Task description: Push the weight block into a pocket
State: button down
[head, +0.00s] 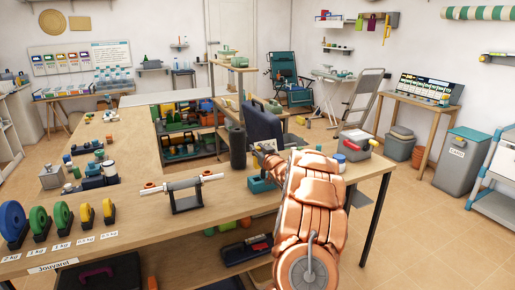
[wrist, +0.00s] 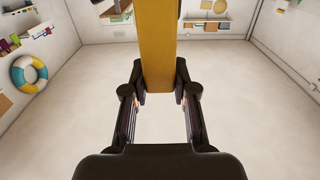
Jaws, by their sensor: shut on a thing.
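My gripper (wrist: 160,88) is shut on a long ochre-yellow block (wrist: 158,40), which stands up between the fingertips in the wrist view. Its far end runs out of the top of that picture. In the head view my copper-coloured arm covers most of the gripper, and the block cannot be made out clearly there. A dark blue upright piece (head: 262,124) stands just beyond the gripper at the table's right part. No pocket opening can be made out on it, and I cannot tell whether the block touches it.
The wooden table (head: 135,215) carries a bar on a black stand (head: 186,191), coloured discs (head: 39,223) at the front left and a grey toolbox (head: 354,146) at the right. A teal block (head: 259,184) lies beside my arm.

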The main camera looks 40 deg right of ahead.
aim_at(258, 168)
jog(key=shift+f+b, duration=0.75)
jog(key=shift+f, duration=1.3)
jog(key=shift+f+b, duration=0.45)
jog(key=shift+f, duration=1.45)
dwell(1.0)
jog(key=c, duration=0.8)
grip_release()
jog(key=shift+f, duration=0.1)
jog(key=shift+c, duration=0.2)
jog(key=shift+s+f, duration=0.1)
